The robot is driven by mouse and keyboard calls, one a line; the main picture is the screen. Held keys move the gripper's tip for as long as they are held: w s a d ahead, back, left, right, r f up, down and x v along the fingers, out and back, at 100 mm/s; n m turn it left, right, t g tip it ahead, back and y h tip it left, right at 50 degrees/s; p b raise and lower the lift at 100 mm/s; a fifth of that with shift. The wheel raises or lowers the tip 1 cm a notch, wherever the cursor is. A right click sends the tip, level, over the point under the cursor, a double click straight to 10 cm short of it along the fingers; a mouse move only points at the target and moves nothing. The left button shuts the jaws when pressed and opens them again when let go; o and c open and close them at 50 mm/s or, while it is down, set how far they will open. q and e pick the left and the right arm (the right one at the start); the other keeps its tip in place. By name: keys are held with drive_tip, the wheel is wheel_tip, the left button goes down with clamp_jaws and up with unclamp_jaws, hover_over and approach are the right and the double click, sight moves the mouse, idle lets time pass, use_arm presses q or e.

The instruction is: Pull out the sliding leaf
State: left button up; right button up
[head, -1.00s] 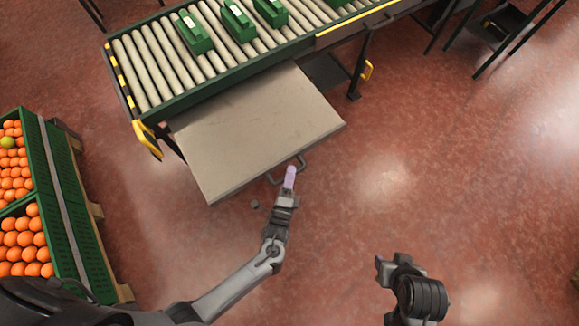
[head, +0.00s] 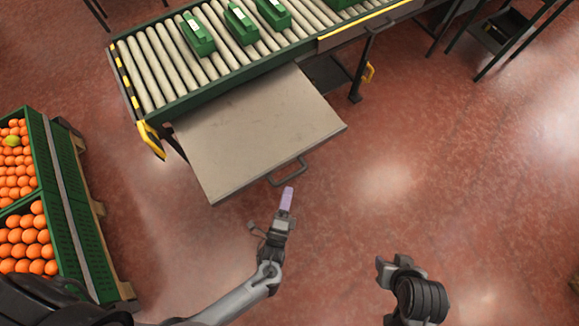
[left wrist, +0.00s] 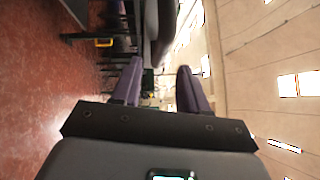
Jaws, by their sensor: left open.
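The sliding leaf (head: 255,130) is a flat beige-grey panel. It sticks out from under the near side of the roller conveyor, over the floor. Its dark bar handle (head: 290,174) is on the front edge. My left gripper (head: 287,198), with purple fingers, is open just in front of the handle and apart from it in the head view. In the left wrist view its two fingers (left wrist: 158,88) are spread, with a dark upright shape beyond them that I cannot name surely. My right gripper (head: 383,265) is at the lower right, away from the leaf; its jaws are unclear.
The roller conveyor (head: 150,72) carries several green carriers (head: 240,24). A yellow bracket (head: 151,140) is near the leaf's left side. Green crates of oranges (head: 75,215) stand at the left. The red floor right of the leaf is clear.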

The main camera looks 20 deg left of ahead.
use_arm(q)
drive_tip(key=s, duration=0.4)
drive_tip(key=shift+s+d+f, duration=0.15)
drive_tip(key=shift+d+f, duration=0.1)
drive_tip(key=shift+f, duration=0.05)
drive_tip(key=shift+r+p, duration=0.1)
drive_tip(key=shift+p, duration=0.25)
